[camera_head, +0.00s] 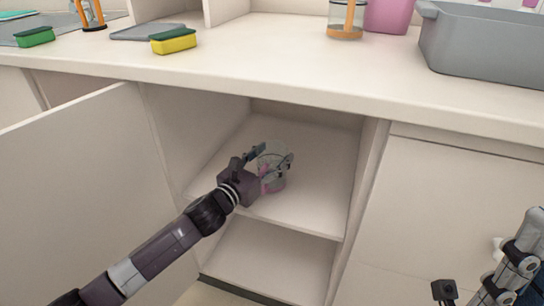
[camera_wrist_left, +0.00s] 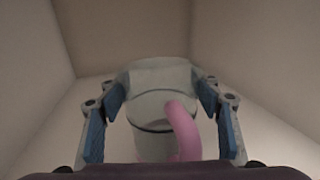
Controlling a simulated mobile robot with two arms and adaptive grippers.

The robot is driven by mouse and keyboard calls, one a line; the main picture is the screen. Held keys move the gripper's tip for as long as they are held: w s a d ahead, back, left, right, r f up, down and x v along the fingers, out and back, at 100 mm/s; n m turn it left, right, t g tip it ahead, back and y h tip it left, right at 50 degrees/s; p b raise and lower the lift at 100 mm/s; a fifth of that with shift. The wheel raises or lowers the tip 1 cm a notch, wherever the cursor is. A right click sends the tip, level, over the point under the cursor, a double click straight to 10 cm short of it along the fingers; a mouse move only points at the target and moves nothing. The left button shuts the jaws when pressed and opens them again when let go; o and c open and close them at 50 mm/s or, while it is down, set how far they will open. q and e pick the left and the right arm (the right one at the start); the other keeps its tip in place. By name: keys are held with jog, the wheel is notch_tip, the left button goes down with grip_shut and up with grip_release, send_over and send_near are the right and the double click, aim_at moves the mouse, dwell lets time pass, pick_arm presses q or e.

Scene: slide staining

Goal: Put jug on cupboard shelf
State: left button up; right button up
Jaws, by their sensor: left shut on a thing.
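The jug (camera_head: 272,172) is clear with a pink handle. It is inside the open cupboard, at the upper shelf (camera_head: 310,190); I cannot tell whether its base touches the shelf. My left gripper (camera_head: 271,157) reaches in from the left and is shut on the jug. In the left wrist view the jug (camera_wrist_left: 152,110) sits between the two blue-padded fingers, with its pink handle (camera_wrist_left: 184,132) towards the camera. My right arm shows at the lower right; its fingers are not clearly visible.
The cupboard door (camera_head: 90,190) stands open on the left. A lower shelf (camera_head: 270,265) is empty. On the counter (camera_head: 270,55) are a yellow sponge (camera_head: 174,41), a green sponge (camera_head: 35,37), a jar with an orange base (camera_head: 345,22) and a grey tub (camera_head: 490,45).

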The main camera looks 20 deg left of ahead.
pick_arm(q)
jog(key=shift+f, duration=0.1)
jog(key=o, duration=1.3)
